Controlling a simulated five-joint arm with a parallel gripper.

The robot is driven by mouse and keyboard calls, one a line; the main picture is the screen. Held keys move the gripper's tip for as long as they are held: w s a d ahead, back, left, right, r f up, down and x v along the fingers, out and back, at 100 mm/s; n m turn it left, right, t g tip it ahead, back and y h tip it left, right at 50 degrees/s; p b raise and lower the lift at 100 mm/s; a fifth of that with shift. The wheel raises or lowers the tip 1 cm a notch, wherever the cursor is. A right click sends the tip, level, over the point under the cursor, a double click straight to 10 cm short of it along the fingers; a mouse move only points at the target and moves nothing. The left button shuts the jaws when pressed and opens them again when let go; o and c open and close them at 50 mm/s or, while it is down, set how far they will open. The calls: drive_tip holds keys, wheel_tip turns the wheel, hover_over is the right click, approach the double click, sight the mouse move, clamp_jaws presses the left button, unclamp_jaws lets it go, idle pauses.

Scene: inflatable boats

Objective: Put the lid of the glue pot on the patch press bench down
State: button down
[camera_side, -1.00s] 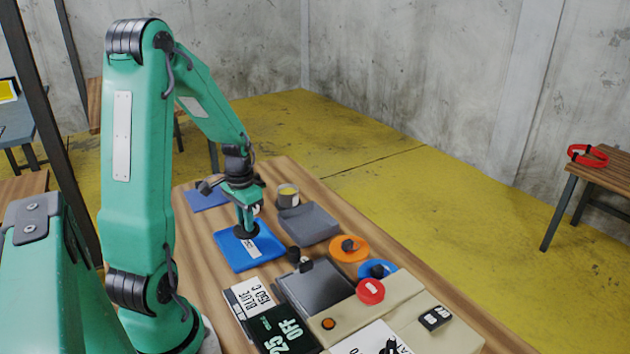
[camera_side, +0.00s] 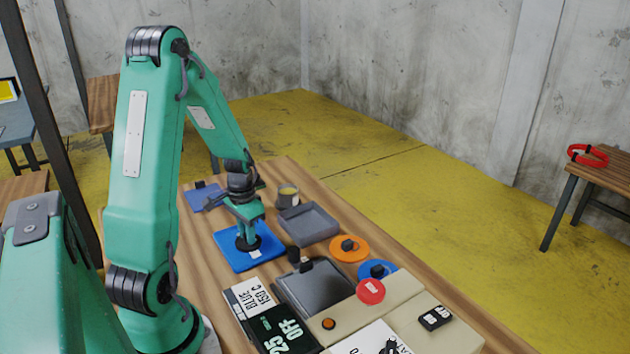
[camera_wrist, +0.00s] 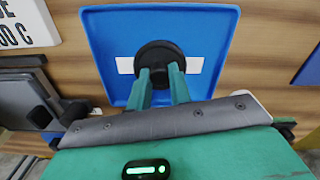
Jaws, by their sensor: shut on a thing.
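My gripper (camera_side: 247,238) is shut on a dark round lid (camera_wrist: 158,52), seen between the two fingertips in the wrist view (camera_wrist: 161,72). The lid is over the middle of a blue square mat (camera_side: 226,258) with a white strip (camera_wrist: 193,65). It covers the middle of the strip. It sits at or very close to the mat; I cannot tell whether they touch. The glue pot (camera_side: 281,201) is a small grey can with yellowish content, standing open behind and to the right of my gripper.
A dark press plate (camera_side: 318,290) and a sign (camera_side: 253,296) are nearer. A purple-blue pad (camera_side: 203,198) lies farther back.

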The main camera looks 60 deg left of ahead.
drive_tip(key=c, duration=1.3)
unclamp_jaws()
wheel_tip(320, 180, up, 12)
drive_tip(key=shift+r, duration=0.1)
drive_tip(key=shift+s+d+r+m+t, duration=0.5)
drive_tip(key=shift+d+r+t, duration=0.9)
drive_tip(key=shift+d, duration=2.5)
drive_tip(key=shift+s+d+r+m+t, duration=0.45)
drive_tip(key=shift+d+r, duration=1.75)
drive_tip(key=shift+d, duration=1.75)
drive_tip(key=shift+s+d+r+m+t, duration=0.35)
drive_tip(key=shift+s+d+r+t, duration=0.45)
drive_tip(key=shift+d+r, duration=2.05)
